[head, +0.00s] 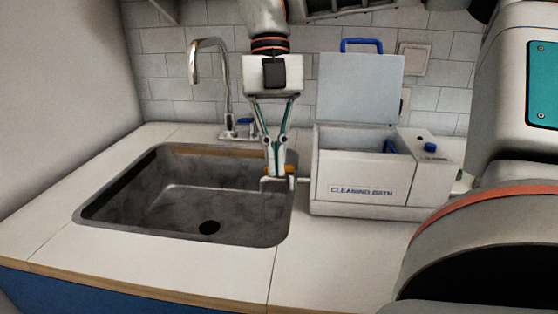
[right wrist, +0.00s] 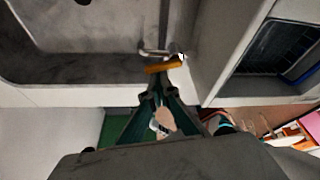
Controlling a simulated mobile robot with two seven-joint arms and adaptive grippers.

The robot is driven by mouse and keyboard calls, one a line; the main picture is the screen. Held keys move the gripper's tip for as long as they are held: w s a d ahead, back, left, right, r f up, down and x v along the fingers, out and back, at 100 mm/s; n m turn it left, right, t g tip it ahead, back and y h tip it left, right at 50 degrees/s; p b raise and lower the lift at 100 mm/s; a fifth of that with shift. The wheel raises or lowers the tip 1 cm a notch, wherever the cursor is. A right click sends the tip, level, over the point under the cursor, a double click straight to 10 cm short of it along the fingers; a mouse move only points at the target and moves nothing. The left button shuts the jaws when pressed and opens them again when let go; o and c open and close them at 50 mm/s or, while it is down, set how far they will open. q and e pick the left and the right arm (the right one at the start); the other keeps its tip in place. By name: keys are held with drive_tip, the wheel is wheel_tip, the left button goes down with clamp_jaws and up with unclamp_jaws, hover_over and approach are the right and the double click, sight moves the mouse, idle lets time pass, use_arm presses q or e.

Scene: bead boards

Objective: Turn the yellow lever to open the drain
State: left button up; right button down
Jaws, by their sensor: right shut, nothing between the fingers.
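The yellow lever (head: 291,169) sits at the right wall of the grey sink (head: 128,207), by a silver metal fitting (head: 277,184). My right gripper (head: 277,171) points down at the lever with its fingers shut and empty. Its fingertips partly hide the lever in the head view. In the right wrist view the lever (right wrist: 160,68) lies crosswise right at the fingertips (right wrist: 172,80); I cannot tell whether they touch. The dark round drain (head: 209,228) shows in the sink floor. My left gripper is not in view.
A white cleaning bath (head: 360,190) with its lid (head: 360,88) raised stands close to the right of my gripper. A tap (head: 226,90) rises behind the sink. The counter (head: 180,274) in front is clear.

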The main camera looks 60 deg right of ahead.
drive_tip(key=shift+w+f, duration=0.1)
drive_tip(key=shift+w, duration=0.05)
drive_tip(key=shift+w+a+b, duration=0.3)
drive_tip(key=shift+w+a, duration=0.1)
drive_tip(key=shift+a, duration=0.2)
idle(0.4)
drive_tip(key=shift+s, duration=0.1)
